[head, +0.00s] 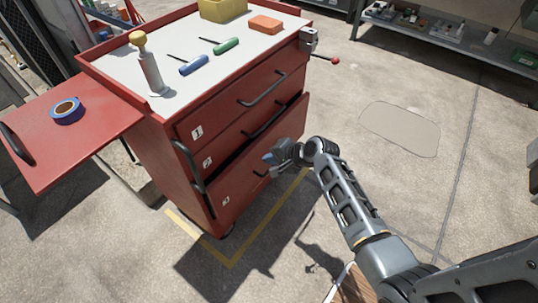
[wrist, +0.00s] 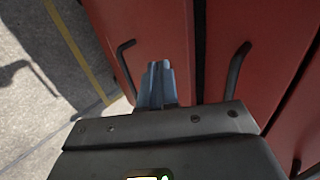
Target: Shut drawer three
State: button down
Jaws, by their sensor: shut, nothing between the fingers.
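Drawer three (head: 232,190) is the bottom drawer of the red tool cabinet, marked with a 3. Its front stands out a little, with a dark gap along its top edge. My gripper (head: 270,158) is in front of that drawer's face, shut and empty, and hides part of the front and its handle. In the wrist view the closed fingertips (wrist: 159,68) point at the red face of drawer three (wrist: 160,30), beside its dark handle (wrist: 124,68). I cannot tell whether they touch it.
Drawer two (head: 225,150) and drawer one (head: 225,115) are above. A red side shelf (head: 100,130) holds a blue tape roll (head: 67,111). Tools lie on the cabinet top. A red-knobbed lever (head: 322,58) juts from the right corner. The floor to the right is clear.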

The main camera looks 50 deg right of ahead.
jog(key=p+v, duration=0.1)
jog(key=v, duration=0.8)
jog(key=t+b, duration=0.5)
jog(key=b, duration=1.3)
send_near(262, 142)
jog(key=w+f, duration=0.4)
jog(key=shift+w, duration=0.4)
jog(key=shift+w+a, duration=0.1)
jog(key=shift+w, duration=0.6)
jog(key=w, duration=0.4)
jog(key=shift+w+a, duration=0.1)
jog(key=shift+w, duration=0.1)
jog(key=shift+r, duration=0.15)
jog(key=shift+r, duration=0.1)
